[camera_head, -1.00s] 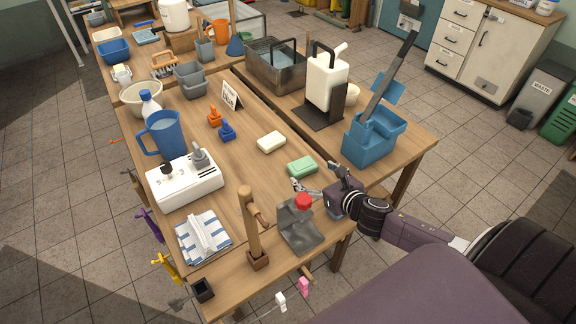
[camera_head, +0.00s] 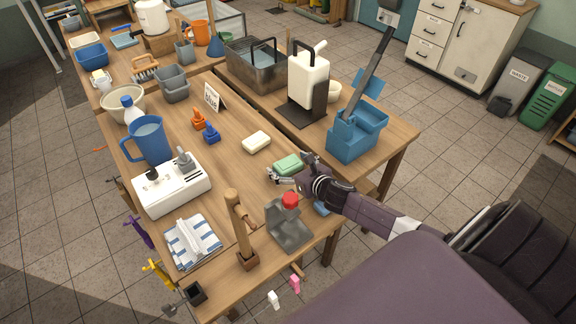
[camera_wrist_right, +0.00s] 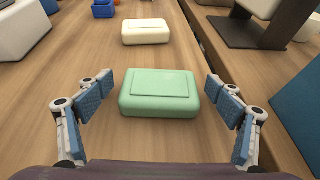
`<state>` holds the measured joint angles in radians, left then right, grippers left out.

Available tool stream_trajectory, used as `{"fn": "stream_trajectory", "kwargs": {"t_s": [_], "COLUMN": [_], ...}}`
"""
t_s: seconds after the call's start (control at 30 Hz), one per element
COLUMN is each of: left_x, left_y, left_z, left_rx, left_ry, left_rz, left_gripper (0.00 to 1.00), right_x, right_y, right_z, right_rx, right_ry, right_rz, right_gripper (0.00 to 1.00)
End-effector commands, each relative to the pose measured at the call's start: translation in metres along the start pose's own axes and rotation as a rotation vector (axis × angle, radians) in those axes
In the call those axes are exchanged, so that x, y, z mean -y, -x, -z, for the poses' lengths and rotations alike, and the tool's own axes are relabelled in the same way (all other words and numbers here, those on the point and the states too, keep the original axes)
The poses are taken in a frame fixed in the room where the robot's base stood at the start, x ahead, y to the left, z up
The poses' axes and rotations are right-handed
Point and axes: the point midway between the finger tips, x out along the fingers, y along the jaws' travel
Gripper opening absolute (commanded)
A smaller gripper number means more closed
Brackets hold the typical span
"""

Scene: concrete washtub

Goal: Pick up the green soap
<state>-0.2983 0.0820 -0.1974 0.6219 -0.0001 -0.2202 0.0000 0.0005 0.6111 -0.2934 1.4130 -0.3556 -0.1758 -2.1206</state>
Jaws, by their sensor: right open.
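The green soap (camera_head: 288,165) is a rounded pale green bar lying flat on the wooden table. In the right wrist view the green soap (camera_wrist_right: 160,94) sits between the two open fingers, with a gap on each side. My right gripper (camera_head: 283,174) is open and low over the table, at the near side of the soap. It also shows in the right wrist view (camera_wrist_right: 168,98), its blue finger pads apart and empty. My left gripper is not in view.
A cream soap bar (camera_head: 256,142) lies just beyond the green one. A grey stand with a red knob (camera_head: 290,200) is close to the near side of my arm. A blue container (camera_head: 352,138) and a white dispenser (camera_head: 308,80) stand to the right. The table's middle (camera_head: 215,165) is clear.

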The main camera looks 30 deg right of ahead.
Motion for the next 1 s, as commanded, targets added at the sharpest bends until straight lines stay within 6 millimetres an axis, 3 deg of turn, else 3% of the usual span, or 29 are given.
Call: {"fn": "stream_trajectory", "kwargs": {"t_s": [0.17,0.6,1.0], "left_x": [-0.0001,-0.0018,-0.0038], "left_y": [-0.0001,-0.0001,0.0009], "left_z": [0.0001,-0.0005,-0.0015], "left_rx": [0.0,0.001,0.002], "left_ry": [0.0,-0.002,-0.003], "left_rz": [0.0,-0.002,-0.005], "left_gripper": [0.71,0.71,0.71], "right_x": [-0.0001,0.0001,0.0008], "right_y": [0.0001,0.0004,0.0028], "right_z": [0.0002,0.0002,-0.0079], "right_rx": [0.0,0.0,0.002], "right_ry": [0.0,0.0,0.003], "right_rz": [0.0,0.0,0.0], "right_gripper": [0.85,0.37,0.36]}}
